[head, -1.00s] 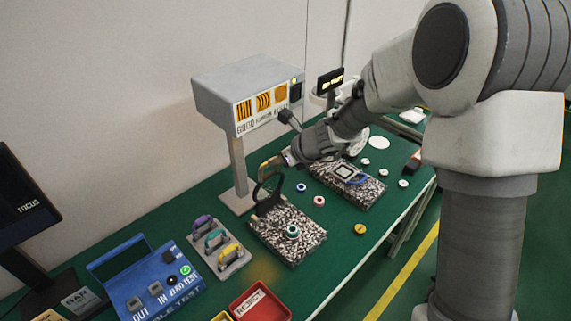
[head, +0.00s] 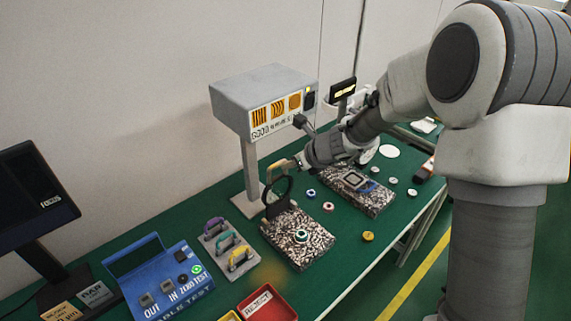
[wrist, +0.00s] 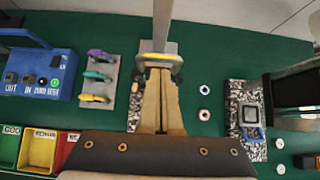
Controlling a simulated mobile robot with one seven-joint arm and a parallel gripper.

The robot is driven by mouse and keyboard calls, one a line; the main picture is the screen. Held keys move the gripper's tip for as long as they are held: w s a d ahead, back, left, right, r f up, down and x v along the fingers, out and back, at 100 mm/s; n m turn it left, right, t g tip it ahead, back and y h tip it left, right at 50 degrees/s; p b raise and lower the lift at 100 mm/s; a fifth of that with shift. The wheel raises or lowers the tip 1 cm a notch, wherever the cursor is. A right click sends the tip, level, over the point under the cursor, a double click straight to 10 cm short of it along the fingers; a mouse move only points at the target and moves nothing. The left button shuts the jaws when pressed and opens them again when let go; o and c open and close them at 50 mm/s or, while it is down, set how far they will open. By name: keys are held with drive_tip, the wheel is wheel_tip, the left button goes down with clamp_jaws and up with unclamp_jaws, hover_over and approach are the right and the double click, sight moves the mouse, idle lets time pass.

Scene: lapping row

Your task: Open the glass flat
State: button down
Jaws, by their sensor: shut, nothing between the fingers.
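The glass flat (head: 264,194) appears as a dark round frame standing up at the back edge of a speckled block (head: 312,251). A small pale ring part with a teal centre (head: 301,236) lies on the block. My gripper (head: 270,171) is shut and empty, its tan fingers just above and behind the frame's top. I cannot tell whether they touch it. In the wrist view the shut fingers (wrist: 160,72) point away from the camera and cover much of the block.
A grey lamp box (head: 262,97) on a post stands close behind my gripper. A second speckled block (head: 374,203) with a square gauge lies to the right. Coloured handles on a grey rack (head: 229,249), a blue tester (head: 163,279) and a red bin (head: 284,302) are at left.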

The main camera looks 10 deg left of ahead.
drive_tip(key=r+p+v, duration=0.1)
drive_tip(key=p+v, duration=0.1)
drive_tip(key=v, duration=0.9)
drive_tip(key=shift+w+a+p, duration=0.2)
drive_tip(key=shift+a+p, duration=0.05)
drive_tip(key=shift+p, duration=0.05)
drive_tip(key=s+d+r+n+h, duration=0.1)
drive_tip(key=s+d+r+n, duration=0.35)
drive_tip(key=s+n, duration=0.25)
drive_tip(key=s+d+r+n+h, duration=0.1)
drive_tip(key=s+d+r+n, duration=0.2)
drive_tip(key=s+r+n, duration=0.3)
drive_tip(key=s+d+n+h, duration=0.5)
drive_tip(key=s+d+n, duration=0.6)
drive_tip(key=s+n, duration=0.1)
drive_tip(key=shift+s+d+n, duration=0.3)
drive_tip(key=shift+s+d, duration=0.05)
drive_tip(key=shift+s, duration=0.35)
idle(0.3)
